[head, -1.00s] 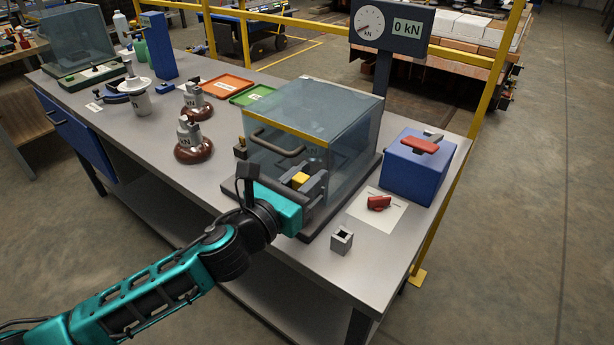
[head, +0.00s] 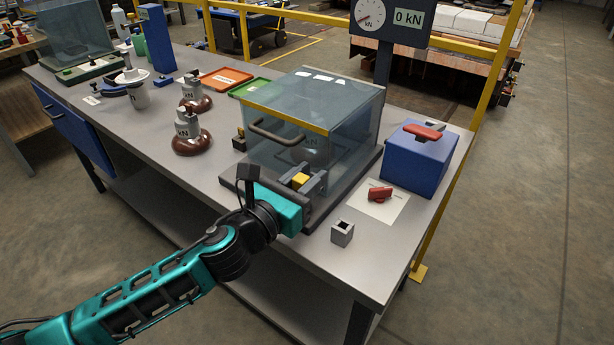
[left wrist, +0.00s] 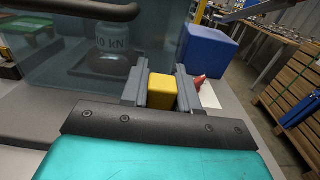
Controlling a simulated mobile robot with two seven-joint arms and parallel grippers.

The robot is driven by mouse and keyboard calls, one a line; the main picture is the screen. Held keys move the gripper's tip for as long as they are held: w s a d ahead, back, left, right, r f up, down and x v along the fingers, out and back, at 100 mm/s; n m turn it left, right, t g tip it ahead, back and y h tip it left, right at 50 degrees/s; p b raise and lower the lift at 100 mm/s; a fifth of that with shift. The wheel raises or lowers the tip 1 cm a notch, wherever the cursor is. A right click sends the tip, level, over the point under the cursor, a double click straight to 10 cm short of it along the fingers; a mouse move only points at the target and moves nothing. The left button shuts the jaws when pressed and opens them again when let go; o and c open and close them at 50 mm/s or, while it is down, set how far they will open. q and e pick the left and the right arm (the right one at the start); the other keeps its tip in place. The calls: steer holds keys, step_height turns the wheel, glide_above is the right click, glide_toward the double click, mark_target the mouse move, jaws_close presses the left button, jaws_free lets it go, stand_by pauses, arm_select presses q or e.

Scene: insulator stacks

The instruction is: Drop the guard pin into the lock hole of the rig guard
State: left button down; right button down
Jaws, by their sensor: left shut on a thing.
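The rig guard (head: 345,115) is a clear box with a yellow top edge and a dark handle (head: 278,138), closed over an insulator on a dark base. My left gripper (head: 302,182) is in front of the guard's lower front and shut on a yellow block, which I take to be the guard pin (head: 300,180). In the left wrist view the yellow pin (left wrist: 162,92) sits between the two grey fingers. Its lower part and the lock hole are hidden, so I cannot tell whether they meet. My right gripper is out of view.
A small grey square socket (head: 342,233) stands near the table's front edge. A red-handled piece (head: 379,194) lies on a white sheet, beside a blue box (head: 417,168). Brown-based insulators (head: 191,140) stand left of the guard. A kN gauge (head: 390,22) rises behind.

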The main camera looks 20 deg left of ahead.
arm_select(q)
steer(key=shift+f+b, duration=0.55)
steer(key=shift+f, duration=0.25)
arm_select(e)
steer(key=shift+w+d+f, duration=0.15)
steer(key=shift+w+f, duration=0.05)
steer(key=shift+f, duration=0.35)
arm_select(q)
steer(key=c, duration=0.8)
jaws_free()
steer(key=v, duration=0.2)
steer(key=shift+s+a, duration=0.1)
steer(key=shift+s, duration=0.2)
steer(key=shift+b+v, duration=0.7)
steer(key=shift+v, duration=4.4)
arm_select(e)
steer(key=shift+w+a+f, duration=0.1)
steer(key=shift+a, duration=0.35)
arm_select(q)
steer(key=shift+r, duration=0.1)
